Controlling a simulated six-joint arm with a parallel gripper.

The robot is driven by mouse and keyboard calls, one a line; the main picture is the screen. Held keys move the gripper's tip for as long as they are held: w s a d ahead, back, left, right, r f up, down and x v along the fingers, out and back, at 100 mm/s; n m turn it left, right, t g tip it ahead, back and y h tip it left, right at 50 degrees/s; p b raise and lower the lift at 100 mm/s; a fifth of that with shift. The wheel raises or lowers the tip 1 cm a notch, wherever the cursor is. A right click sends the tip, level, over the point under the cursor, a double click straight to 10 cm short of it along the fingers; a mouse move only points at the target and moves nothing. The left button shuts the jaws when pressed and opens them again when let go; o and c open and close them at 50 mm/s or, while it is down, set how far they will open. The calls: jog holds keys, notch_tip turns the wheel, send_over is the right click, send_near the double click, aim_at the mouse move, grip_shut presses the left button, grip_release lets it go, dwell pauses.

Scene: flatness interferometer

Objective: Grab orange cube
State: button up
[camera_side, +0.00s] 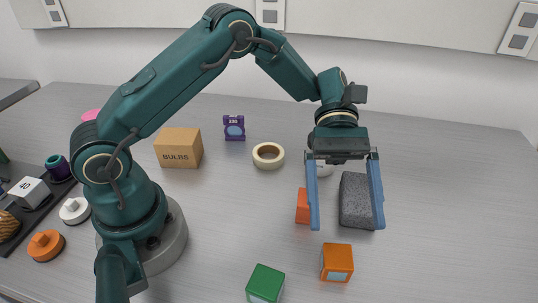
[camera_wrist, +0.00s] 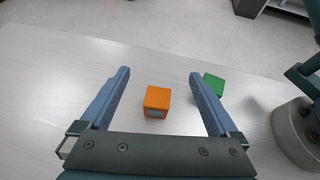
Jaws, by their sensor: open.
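The orange cube (camera_side: 337,262) sits on the table at the front right in the side view, with a pale patch on its front face. In the wrist view the orange cube (camera_wrist: 157,101) appears between my two blue fingers. My gripper (camera_side: 345,228) is open and empty, pointing down above the table. In the side view its fingertips appear behind the cube, and I see no contact with it. The wrist view also shows my open gripper (camera_wrist: 158,72), its fingers on either side of the cube in the picture.
A green cube (camera_side: 265,284) is left of the orange cube. A dark grey block (camera_side: 355,200) and an orange-red piece (camera_side: 302,206) stand by my fingers. A tape roll (camera_side: 268,155), a bulbs box (camera_side: 179,148) and a purple item (camera_side: 234,127) are farther back. The right side is clear.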

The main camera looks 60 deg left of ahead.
aim_at(337, 250)
notch_tip(337, 250, down, 4)
jog(key=shift+f, duration=0.2)
notch_tip(337, 250, down, 2)
jog(key=shift+f, duration=0.25)
jog(key=shift+x, duration=1.15)
jog(key=shift+s+d+f, duration=0.25)
jog(key=shift+f, duration=0.05)
grip_shut()
jog(key=shift+r, duration=0.1)
